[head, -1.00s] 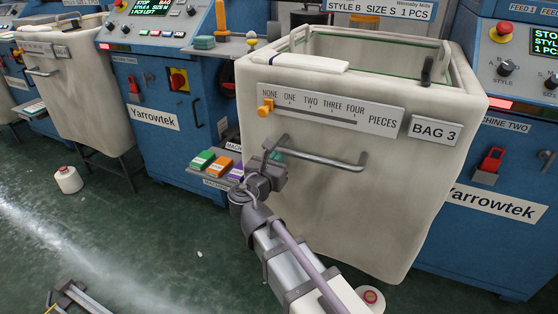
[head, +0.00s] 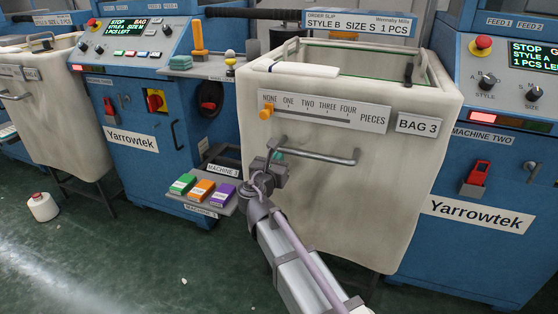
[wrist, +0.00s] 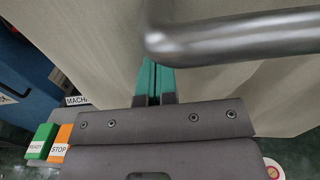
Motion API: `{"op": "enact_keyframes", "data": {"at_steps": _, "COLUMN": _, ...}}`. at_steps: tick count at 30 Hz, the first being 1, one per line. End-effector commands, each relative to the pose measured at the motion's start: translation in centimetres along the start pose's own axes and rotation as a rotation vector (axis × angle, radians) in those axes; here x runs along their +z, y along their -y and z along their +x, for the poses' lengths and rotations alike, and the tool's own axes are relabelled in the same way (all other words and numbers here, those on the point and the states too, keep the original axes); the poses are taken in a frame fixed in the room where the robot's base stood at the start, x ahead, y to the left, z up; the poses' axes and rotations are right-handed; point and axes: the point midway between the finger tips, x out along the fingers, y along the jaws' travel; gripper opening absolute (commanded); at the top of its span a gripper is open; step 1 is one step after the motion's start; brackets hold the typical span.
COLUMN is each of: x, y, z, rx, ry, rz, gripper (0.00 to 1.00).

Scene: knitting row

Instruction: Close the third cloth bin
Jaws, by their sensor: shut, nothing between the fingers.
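The third cloth bin, a cream fabric bin labelled BAG 3 (head: 340,220), stands out between two blue machines. Its open top shows in the head view. A grey bar handle (head: 325,154) crosses its front below a piece-count scale. My gripper (head: 278,156) is at the left end of this handle, against or very near the bin's front. In the wrist view the teal fingertips (wrist: 153,80) are together with nothing between them. They lie just below the handle's bent left end (wrist: 160,42); I cannot tell whether they touch the cloth.
Machine two (head: 495,170) stands close on the right, another blue machine (head: 150,130) on the left. A low shelf with green, orange and purple blocks (head: 201,190) sits left of my gripper. The floor at lower left is mostly clear.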

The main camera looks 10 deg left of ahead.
Motion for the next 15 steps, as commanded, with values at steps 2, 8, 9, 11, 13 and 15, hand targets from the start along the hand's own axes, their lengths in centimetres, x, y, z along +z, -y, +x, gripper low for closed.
{"op": "enact_keyframes", "data": {"at_steps": 2, "x": 0.3, "y": -0.2, "z": -0.5, "rx": 0.004, "ry": 0.006, "rz": -0.004, "gripper": 0.00}}
{"op": "enact_keyframes", "data": {"at_steps": 8, "x": 0.2, "y": 0.6, "z": -5.9, "rx": -0.003, "ry": 0.004, "rz": -0.002, "gripper": 0.00}}
{"op": "enact_keyframes", "data": {"at_steps": 9, "x": 0.2, "y": 0.6, "z": -7.2, "rx": -0.004, "ry": 0.003, "rz": -0.001, "gripper": 0.00}}
{"op": "enact_keyframes", "data": {"at_steps": 11, "x": 0.2, "y": 0.6, "z": -8.9, "rx": -0.004, "ry": 0.003, "rz": -0.001, "gripper": 0.00}}
{"op": "enact_keyframes", "data": {"at_steps": 13, "x": 0.2, "y": 0.6, "z": -10.7, "rx": -0.004, "ry": 0.003, "rz": -0.001, "gripper": 0.00}}
{"op": "enact_keyframes", "data": {"at_steps": 15, "x": 0.1, "y": 0.5, "z": -12.1, "rx": -0.005, "ry": 0.002, "rz": -0.001, "gripper": 0.00}}
